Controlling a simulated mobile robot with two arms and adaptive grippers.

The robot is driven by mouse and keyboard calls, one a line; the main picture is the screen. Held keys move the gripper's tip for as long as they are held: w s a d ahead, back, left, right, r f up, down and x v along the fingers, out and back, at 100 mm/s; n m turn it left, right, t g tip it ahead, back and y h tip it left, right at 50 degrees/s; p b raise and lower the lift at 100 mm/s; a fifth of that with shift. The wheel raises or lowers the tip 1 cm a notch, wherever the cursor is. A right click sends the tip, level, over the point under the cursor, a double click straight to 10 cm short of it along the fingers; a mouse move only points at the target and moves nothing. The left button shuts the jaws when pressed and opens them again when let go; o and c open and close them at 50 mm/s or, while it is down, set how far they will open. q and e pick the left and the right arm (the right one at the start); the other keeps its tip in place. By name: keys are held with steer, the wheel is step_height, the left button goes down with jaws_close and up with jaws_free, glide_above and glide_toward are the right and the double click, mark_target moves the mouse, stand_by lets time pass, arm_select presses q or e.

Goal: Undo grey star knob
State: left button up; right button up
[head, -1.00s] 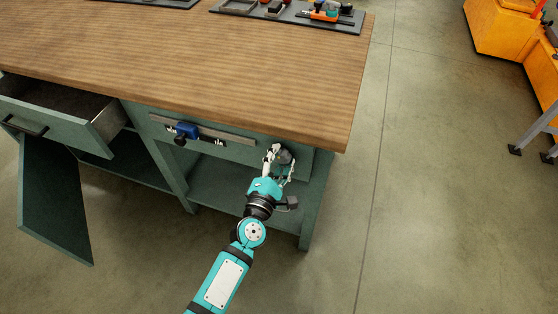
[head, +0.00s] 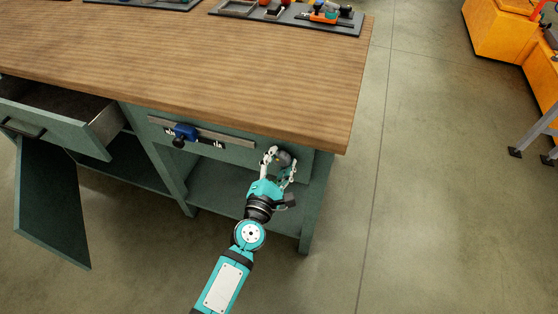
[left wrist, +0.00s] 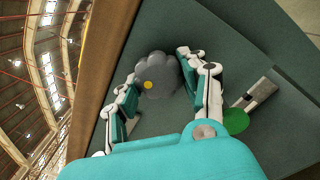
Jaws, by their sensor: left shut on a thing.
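The grey star knob (left wrist: 156,75) has a lobed rim and a yellow dot on its face. It sits on the green front panel of the workbench, under the right end of the top, and also shows in the head view (head: 284,158). My left gripper (head: 281,163) reaches it from the front. In the left wrist view its two fingers (left wrist: 160,80) lie on opposite sides of the knob and are shut on it. The fingers hide part of the knob in the head view. My right gripper is not in view.
A blue clamp-like part (head: 185,132) sits on a metal strip (head: 218,136) left of the knob. The wooden top (head: 200,60) overhangs the knob. An open drawer (head: 60,110) and a hanging door (head: 50,205) stand at the left.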

arm_select(q)
steer(key=o, duration=0.8)
steer(key=shift+w+r, duration=0.15)
steer(key=shift+r, duration=0.15)
steer(key=shift+c, duration=0.2)
steer(key=o, duration=0.4)
steer(key=shift+w+f, duration=0.1)
steer(key=shift+f, duration=0.15)
steer(key=shift+o, duration=0.2)
steer(key=shift+s+a, duration=0.1)
steer(key=shift+s, duration=0.25)
steer(key=v, duration=1.1)
steer(key=shift+s, duration=0.2)
